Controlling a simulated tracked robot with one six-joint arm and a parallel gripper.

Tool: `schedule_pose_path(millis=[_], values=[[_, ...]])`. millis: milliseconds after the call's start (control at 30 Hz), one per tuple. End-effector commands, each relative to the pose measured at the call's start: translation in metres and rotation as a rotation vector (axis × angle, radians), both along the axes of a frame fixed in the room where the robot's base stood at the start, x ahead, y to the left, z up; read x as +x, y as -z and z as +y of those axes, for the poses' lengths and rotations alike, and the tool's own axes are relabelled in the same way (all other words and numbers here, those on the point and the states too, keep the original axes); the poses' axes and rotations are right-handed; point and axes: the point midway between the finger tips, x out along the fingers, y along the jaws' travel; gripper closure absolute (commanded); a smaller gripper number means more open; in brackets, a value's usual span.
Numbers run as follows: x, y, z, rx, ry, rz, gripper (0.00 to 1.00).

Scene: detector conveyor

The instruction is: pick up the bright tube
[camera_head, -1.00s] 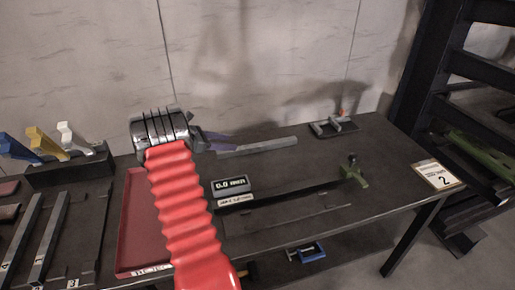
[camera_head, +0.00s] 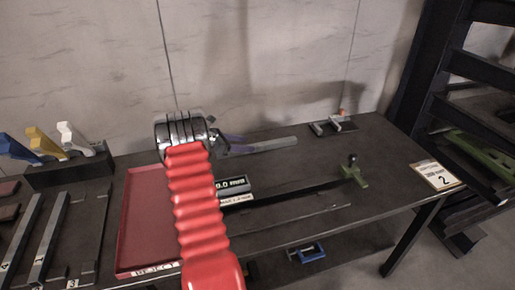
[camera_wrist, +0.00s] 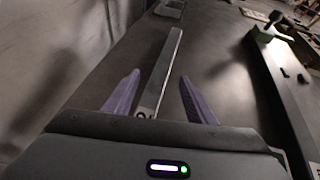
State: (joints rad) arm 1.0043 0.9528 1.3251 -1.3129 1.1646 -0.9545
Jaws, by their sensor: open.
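A light grey square tube (camera_wrist: 163,72) lies lengthwise on the dark table, with a numbered label at its near end. In the head view this tube (camera_head: 272,145) lies near the back wall. My gripper (camera_wrist: 159,76) is open, with a purple finger on each side of the tube's line in the wrist view. No contact with the tube shows. In the head view my gripper (camera_head: 226,142) is partly hidden by its wrist and sits at the tube's left end.
A red reject tray (camera_head: 140,225) lies left of my arm. Two more grey tubes (camera_head: 46,238) lie farther left, before a rack (camera_head: 72,170) of coloured pieces. A gauge display (camera_head: 233,187) and green-based stop (camera_head: 353,173) stand in front of the tube.

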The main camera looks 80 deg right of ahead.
Motion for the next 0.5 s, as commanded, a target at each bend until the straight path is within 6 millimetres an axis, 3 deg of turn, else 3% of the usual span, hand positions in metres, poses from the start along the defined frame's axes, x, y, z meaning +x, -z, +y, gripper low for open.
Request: schedule_pose_path(millis=[267,500], values=[[-0.002,0.001,-0.001,0.000,0.000,0.000,0.49],[-0.022,0.012,-0.017,0.002,0.003,0.000,0.49]])
